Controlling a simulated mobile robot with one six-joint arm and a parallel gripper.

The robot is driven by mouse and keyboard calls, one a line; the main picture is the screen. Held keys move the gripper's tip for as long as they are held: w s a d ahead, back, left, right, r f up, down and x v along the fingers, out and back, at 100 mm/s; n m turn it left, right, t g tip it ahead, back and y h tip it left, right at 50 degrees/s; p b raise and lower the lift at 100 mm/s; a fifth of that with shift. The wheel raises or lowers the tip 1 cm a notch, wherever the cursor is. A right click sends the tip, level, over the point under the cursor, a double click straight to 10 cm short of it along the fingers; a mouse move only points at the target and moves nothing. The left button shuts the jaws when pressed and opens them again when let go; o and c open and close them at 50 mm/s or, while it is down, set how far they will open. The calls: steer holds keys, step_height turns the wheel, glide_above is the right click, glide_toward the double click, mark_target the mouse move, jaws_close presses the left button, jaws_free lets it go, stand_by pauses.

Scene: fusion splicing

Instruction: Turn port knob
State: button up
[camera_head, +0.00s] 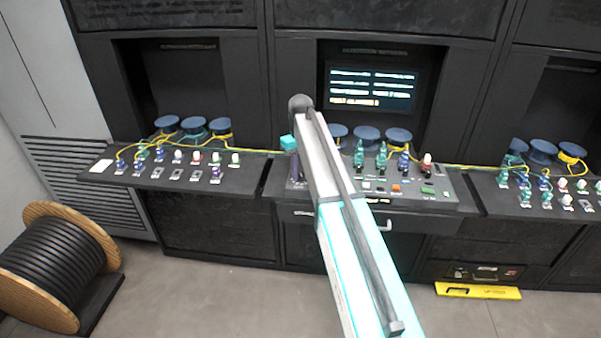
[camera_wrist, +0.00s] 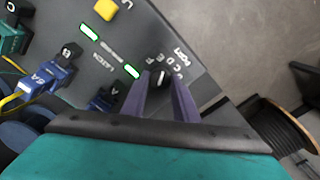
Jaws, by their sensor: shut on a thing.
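The port knob (camera_wrist: 159,73) is a small dark round knob with a pale mark on the grey console panel. It shows in the wrist view, with a ring of letters and a "PORT" label beside it. My gripper (camera_wrist: 161,84) has its two purple fingers on either side of the knob and is shut on it. In the head view my gripper (camera_head: 295,167) is low at the left end of the middle console (camera_head: 440,205); the arm crosses in front, and the knob itself cannot be made out there.
Blue connectors (camera_wrist: 50,75) and a yellow button (camera_wrist: 106,9) lie near my gripper. Lit green bars mark the "LATCH" label. A screen (camera_head: 372,88) stands behind the middle console. Side consoles hold more connectors and yellow cables. A cable drum (camera_head: 55,265) stands at left.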

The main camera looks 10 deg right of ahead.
mark_target(300, 174)
steer(key=shift+s+a+n, duration=0.1)
steer(key=shift+a+n, duration=0.05)
steer(key=shift+n, duration=1.25)
steer(key=o, duration=1.1)
steer(key=shift+r+b, duration=0.15)
steer(key=shift+b, duration=0.15)
steer(key=shift+r, duration=0.5)
step_height(300, 174, up, 12)
steer(key=b, duration=0.3)
steer(key=shift+r, duration=0.25)
